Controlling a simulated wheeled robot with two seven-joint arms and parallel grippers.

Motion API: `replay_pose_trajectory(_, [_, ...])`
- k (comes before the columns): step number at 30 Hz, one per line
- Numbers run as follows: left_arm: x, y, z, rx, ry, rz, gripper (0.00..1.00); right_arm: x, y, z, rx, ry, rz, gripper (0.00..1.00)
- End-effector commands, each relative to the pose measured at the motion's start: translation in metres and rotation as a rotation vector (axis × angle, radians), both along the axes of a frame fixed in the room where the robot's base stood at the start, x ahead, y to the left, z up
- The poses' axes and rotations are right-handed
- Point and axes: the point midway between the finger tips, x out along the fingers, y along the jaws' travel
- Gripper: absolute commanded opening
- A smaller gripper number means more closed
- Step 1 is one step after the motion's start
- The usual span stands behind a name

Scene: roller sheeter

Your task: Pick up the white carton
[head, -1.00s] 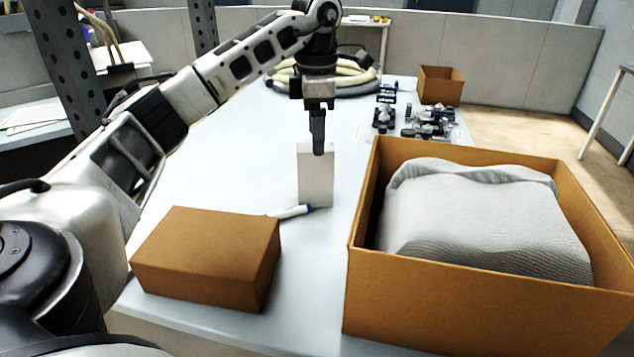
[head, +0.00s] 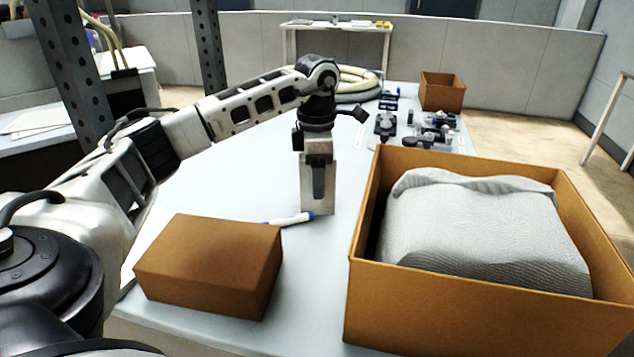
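The white carton (head: 328,198) stands upright on the table in the middle of the head view, with a blue-and-white marker (head: 290,220) lying at its foot. My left gripper (head: 319,190) points straight down at the carton, and one dark finger overlaps the carton's near face. The gripper body covers the carton's top. The other finger is hidden, so I cannot tell whether the fingers touch the carton or how far apart they are. My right gripper is out of view.
A closed brown box (head: 208,262) lies at front left on the table (head: 312,285). A large open cardboard box (head: 470,310) holding a grey-white padded bundle (head: 480,230) stands at right. Behind are small dark parts (head: 430,135), a coiled hose (head: 360,82) and a small brown box (head: 442,91).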

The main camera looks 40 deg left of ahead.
Motion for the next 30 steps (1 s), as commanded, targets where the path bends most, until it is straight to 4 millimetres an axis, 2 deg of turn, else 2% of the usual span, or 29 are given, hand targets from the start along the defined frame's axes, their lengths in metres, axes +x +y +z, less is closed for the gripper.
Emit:
replay_pose_trajectory(1, [0.0,0.0,0.0,0.0,0.0,0.0,0.44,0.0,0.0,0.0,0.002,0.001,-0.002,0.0])
replay_pose_trajectory(4, [0.0,0.0,0.0,0.0,0.0,0.0,0.16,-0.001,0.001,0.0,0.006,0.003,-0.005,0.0])
replay_pose_trajectory(5, [0.0,0.0,0.0,0.0,0.0,0.0,0.13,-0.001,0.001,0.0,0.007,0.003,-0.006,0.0])
replay_pose_trajectory(12, [0.0,0.0,0.002,-0.001,-0.002,0.0,0.14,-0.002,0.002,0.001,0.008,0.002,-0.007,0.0])
replay_pose_trajectory(16, [0.001,0.0,0.012,-0.001,-0.003,0.0,0.14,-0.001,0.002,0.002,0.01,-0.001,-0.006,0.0])
replay_pose_trajectory(24, [0.002,-0.001,0.066,-0.002,-0.006,0.0,0.14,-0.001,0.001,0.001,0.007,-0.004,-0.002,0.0])
replay_pose_trajectory(30, [0.001,-0.001,0.095,-0.001,-0.003,0.0,0.14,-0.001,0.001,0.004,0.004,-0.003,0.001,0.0])
